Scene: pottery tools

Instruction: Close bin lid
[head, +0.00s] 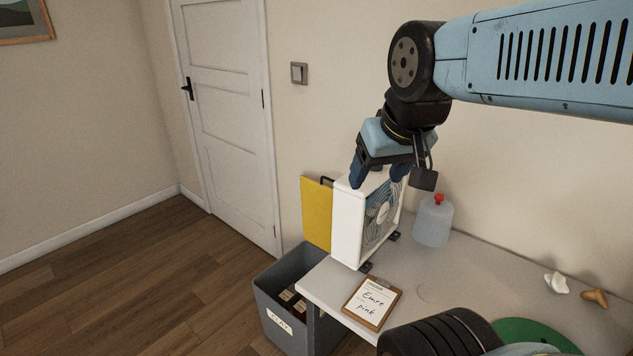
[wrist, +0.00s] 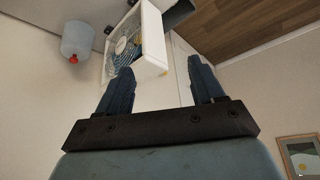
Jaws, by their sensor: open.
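The grey bin (head: 264,292) stands on the floor beside the left end of the table, its top open and some small items inside. Its yellow lid (head: 317,214) stands upright at the back of the bin, near the wall, with a dark handle (head: 327,181) near the top. The white box fan covers part of the lid's right side. My gripper (head: 378,174) is open and empty, pointing down around the top of the fan, to the right of the lid and apart from it. Its two blue fingers also show in the wrist view (wrist: 160,68).
The white box fan (head: 349,223) stands on the table (head: 416,293) between my gripper and the bin; it also shows in the wrist view (wrist: 152,38). A jug with a red cap (head: 433,223) and a clipboard (head: 371,302) are nearby. Floor left of the bin is clear.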

